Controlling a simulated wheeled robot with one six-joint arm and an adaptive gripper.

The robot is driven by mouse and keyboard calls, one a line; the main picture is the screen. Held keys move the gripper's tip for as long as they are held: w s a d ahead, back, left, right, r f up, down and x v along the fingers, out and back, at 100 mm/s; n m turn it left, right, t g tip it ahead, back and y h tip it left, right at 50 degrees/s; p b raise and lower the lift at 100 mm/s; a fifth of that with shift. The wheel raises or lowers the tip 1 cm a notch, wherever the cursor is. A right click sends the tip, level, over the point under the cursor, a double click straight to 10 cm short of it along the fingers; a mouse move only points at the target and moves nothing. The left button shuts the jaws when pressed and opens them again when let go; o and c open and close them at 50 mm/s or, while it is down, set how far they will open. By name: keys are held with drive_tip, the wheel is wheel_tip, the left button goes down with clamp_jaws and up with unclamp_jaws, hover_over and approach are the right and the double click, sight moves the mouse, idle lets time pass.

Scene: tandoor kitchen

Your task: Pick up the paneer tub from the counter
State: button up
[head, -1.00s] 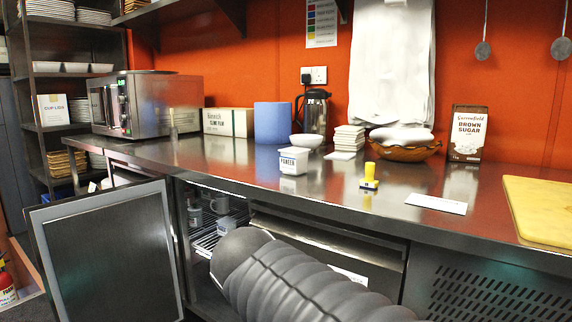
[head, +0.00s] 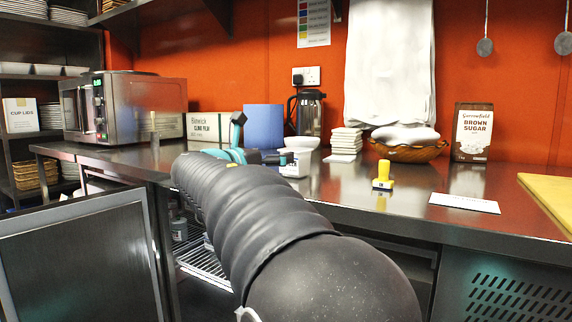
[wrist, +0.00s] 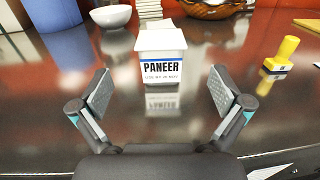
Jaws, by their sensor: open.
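The paneer tub (wrist: 161,58) is a small white tub with a blue band and black PANEER lettering. It stands upright on the steel counter (wrist: 60,128). In the wrist view it sits straight ahead, between and beyond the fingertips. My gripper (wrist: 160,92) is open and empty, its two padded fingers apart and short of the tub. In the head view the tub (head: 295,165) shows behind my arm, partly covered by it and by the gripper parts near it.
A white bowl (wrist: 111,16) stands behind the tub to the left, near a blue container (head: 264,127). A yellow-handled stamp (head: 382,175) stands to the right. A wicker basket (head: 409,151) and brown sugar box (head: 473,133) are at the back. An open cabinet door (head: 80,265) is at lower left.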

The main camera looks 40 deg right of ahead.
sight(296, 149)
drive_tip(key=x, duration=1)
drive_tip(key=shift+d+f, duration=0.1)
drive_tip(key=shift+d, duration=0.25)
drive_tip(key=shift+c, duration=0.2)
drive_tip(key=c, duration=1.2)
drive_tip(key=shift+c, duration=0.7)
